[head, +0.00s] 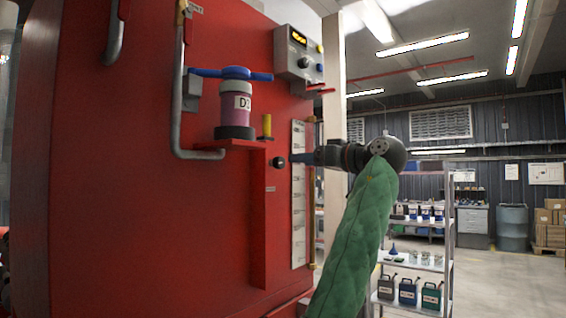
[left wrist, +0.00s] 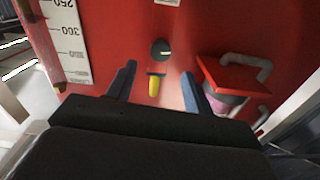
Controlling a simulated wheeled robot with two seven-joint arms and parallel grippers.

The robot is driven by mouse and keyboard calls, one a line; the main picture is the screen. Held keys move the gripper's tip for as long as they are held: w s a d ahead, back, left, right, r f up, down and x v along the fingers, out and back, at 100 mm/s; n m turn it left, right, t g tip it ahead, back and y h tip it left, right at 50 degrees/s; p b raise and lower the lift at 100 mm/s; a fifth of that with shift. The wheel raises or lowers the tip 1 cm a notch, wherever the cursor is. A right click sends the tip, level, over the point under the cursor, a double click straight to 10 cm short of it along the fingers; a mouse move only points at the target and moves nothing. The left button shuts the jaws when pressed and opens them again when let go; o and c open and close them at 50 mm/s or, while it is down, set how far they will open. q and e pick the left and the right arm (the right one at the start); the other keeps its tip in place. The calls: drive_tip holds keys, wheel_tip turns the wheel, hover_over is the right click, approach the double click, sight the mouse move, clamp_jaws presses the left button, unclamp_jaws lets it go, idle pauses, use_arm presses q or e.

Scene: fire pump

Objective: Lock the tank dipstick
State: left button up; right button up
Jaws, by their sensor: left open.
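A yellow pin-like piece (head: 267,126), which looks like the dipstick handle, stands upright above the top of a narrow red upright housing (head: 258,215) on the red tank. A black round knob (head: 279,162) sits on the tank just below and right of it. My left gripper (head: 297,160) is open and empty, reaching in from the right, its blue fingers close to the knob. In the left wrist view, turned over, the fingers (left wrist: 158,70) stand apart; the knob (left wrist: 161,50) and yellow piece (left wrist: 154,86) show between them. Contact cannot be told. My right gripper is not in view.
A pink jar (head: 236,108) with a blue-handled top stands on a red ledge left of the yellow piece. A white level scale (head: 299,195) runs down behind my fingers. Grey pipes (head: 178,90) and a control box (head: 299,52) are on the tank. A shelf rack (head: 415,262) stands behind.

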sight(282, 162)
use_arm(q)
drive_tip(key=p+x, duration=0.1)
drive_tip(key=x, duration=0.3)
drive_tip(key=shift+r, duration=0.1)
drive_tip(key=shift+p+x, duration=0.4)
drive_tip(key=shift+x, duration=0.8)
drive_tip(key=shift+w+a, duration=0.15)
drive_tip(key=shift+a, duration=0.05)
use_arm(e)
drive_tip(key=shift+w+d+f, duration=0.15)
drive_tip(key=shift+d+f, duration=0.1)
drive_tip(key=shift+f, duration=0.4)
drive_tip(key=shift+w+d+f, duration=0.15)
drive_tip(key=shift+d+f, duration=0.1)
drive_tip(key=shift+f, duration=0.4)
use_arm(q)
drive_tip(key=c, duration=1)
